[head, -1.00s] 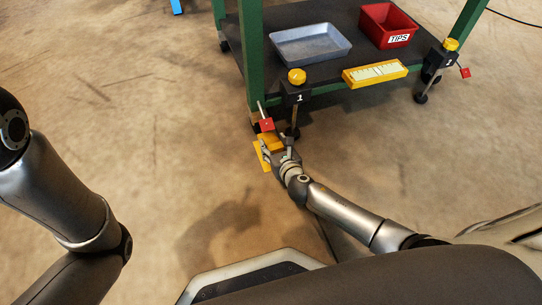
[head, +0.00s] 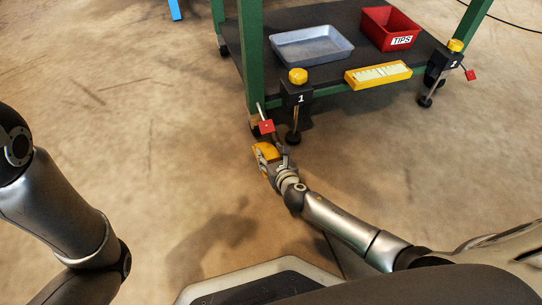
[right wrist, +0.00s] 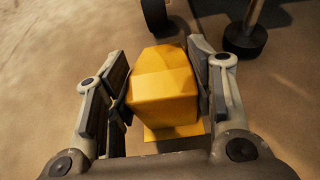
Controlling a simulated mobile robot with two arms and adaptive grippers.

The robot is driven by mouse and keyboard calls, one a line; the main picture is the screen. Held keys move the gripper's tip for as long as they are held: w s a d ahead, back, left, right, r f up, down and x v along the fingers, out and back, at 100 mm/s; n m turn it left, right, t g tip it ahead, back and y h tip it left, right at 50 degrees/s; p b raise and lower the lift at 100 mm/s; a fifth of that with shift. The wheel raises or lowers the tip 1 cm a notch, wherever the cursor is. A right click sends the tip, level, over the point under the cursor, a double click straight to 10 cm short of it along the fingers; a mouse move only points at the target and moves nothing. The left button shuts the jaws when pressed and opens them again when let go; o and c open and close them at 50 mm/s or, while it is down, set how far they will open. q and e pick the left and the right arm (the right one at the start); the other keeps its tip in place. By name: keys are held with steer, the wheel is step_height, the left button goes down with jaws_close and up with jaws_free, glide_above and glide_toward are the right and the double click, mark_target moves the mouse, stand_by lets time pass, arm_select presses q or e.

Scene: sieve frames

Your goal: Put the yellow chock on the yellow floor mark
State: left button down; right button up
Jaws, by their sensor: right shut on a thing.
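The yellow chock (right wrist: 165,92) is a faceted block between the two fingers of my right gripper (right wrist: 163,80), which is shut on it. In the head view the chock (head: 265,151) shows low by the floor, beside the cart's near-left leg, with my right gripper (head: 271,163) on its near side. The yellow floor mark (right wrist: 172,132) shows as a flat strip under the chock's near edge in the right wrist view; the chock hides the rest. I cannot tell whether the chock touches the floor. My left gripper is out of view.
A green-framed cart (head: 250,60) stands just beyond, with wheels and screw-down feet (head: 293,137) close to my right gripper. The floor to the left is clear.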

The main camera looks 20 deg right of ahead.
steer(key=shift+f, duration=0.1)
steer(key=o, duration=1.2)
steer(key=shift+o, duration=0.2)
